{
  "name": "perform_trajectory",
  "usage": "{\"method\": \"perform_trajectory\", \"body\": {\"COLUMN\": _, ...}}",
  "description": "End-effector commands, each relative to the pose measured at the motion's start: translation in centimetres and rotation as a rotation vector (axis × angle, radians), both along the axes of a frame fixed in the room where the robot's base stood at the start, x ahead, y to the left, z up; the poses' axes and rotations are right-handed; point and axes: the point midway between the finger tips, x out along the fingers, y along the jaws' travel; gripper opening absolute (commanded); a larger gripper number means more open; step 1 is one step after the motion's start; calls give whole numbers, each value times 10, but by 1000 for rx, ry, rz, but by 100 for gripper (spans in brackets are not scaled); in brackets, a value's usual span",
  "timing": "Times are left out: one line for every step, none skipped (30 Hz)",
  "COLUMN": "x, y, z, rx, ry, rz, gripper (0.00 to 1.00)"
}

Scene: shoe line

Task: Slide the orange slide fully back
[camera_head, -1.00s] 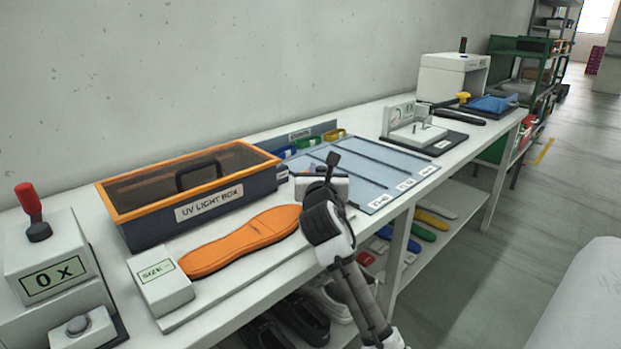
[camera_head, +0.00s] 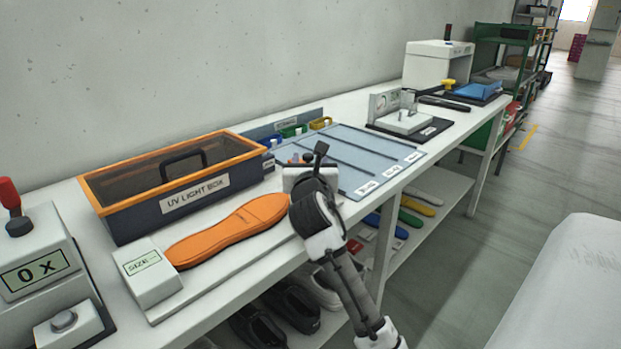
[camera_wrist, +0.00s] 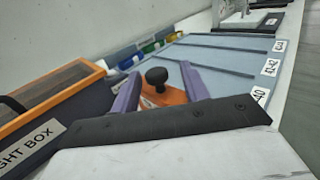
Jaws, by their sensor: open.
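An orange slide (camera_wrist: 172,97) with a round black knob (camera_wrist: 157,76) on top shows between my fingers in the wrist view. My gripper (camera_wrist: 160,80) is open, with one purple finger on each side of the knob and a gap to both. In the head view my gripper (camera_head: 304,159) is at the right end of the size gauge, and my wrist hides most of the slide there. The gauge has a white block marked SIZE (camera_head: 148,272) at its left end. An orange shoe sole (camera_head: 228,231) lies along it.
The UV light box (camera_head: 185,190), with an orange frame, stands behind the sole. A blue-grey sorting mat (camera_head: 345,150) lies beyond my gripper. A counter device (camera_head: 40,270) with a red-tipped lever is at the left. Shoes and soles lie on the shelf below.

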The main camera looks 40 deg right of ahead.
Motion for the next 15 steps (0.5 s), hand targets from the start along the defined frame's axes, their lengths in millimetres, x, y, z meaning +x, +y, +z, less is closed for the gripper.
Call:
{"method": "perform_trajectory", "body": {"x": -8, "y": 6, "z": -2, "rx": -1, "ry": -2, "rz": 1, "gripper": 45}}
{"method": "perform_trajectory", "body": {"x": -12, "y": 10, "z": -2, "rx": -1, "ry": -2, "rz": 0, "gripper": 45}}
{"method": "perform_trajectory", "body": {"x": -19, "y": 16, "z": -2, "rx": -1, "ry": -2, "rz": 1, "gripper": 45}}
{"method": "perform_trajectory", "body": {"x": -24, "y": 20, "z": -3, "rx": -1, "ry": -2, "rz": 1, "gripper": 45}}
{"method": "perform_trajectory", "body": {"x": -30, "y": 25, "z": -3, "rx": -1, "ry": -2, "rz": 0, "gripper": 45}}
{"method": "perform_trajectory", "body": {"x": -37, "y": 31, "z": -2, "rx": -2, "ry": -2, "rz": 0, "gripper": 45}}
{"method": "perform_trajectory", "body": {"x": -42, "y": 35, "z": -2, "rx": -2, "ry": -2, "rz": 0, "gripper": 45}}
{"method": "perform_trajectory", "body": {"x": -47, "y": 40, "z": -2, "rx": -2, "ry": -2, "rz": -1, "gripper": 45}}
{"method": "perform_trajectory", "body": {"x": -54, "y": 45, "z": -2, "rx": -1, "ry": -3, "rz": 0, "gripper": 45}}
{"method": "perform_trajectory", "body": {"x": -59, "y": 49, "z": -2, "rx": -1, "ry": -3, "rz": -1, "gripper": 45}}
{"method": "perform_trajectory", "body": {"x": -63, "y": 53, "z": -2, "rx": -1, "ry": -2, "rz": -1, "gripper": 45}}
{"method": "perform_trajectory", "body": {"x": -69, "y": 58, "z": -2, "rx": -2, "ry": -2, "rz": 0, "gripper": 45}}
{"method": "perform_trajectory", "body": {"x": -73, "y": 61, "z": -2, "rx": -1, "ry": -2, "rz": -1, "gripper": 45}}
{"method": "perform_trajectory", "body": {"x": -76, "y": 64, "z": -1, "rx": -1, "ry": -2, "rz": -2, "gripper": 45}}
{"method": "perform_trajectory", "body": {"x": -80, "y": 67, "z": -1, "rx": -2, "ry": -2, "rz": -1, "gripper": 45}}
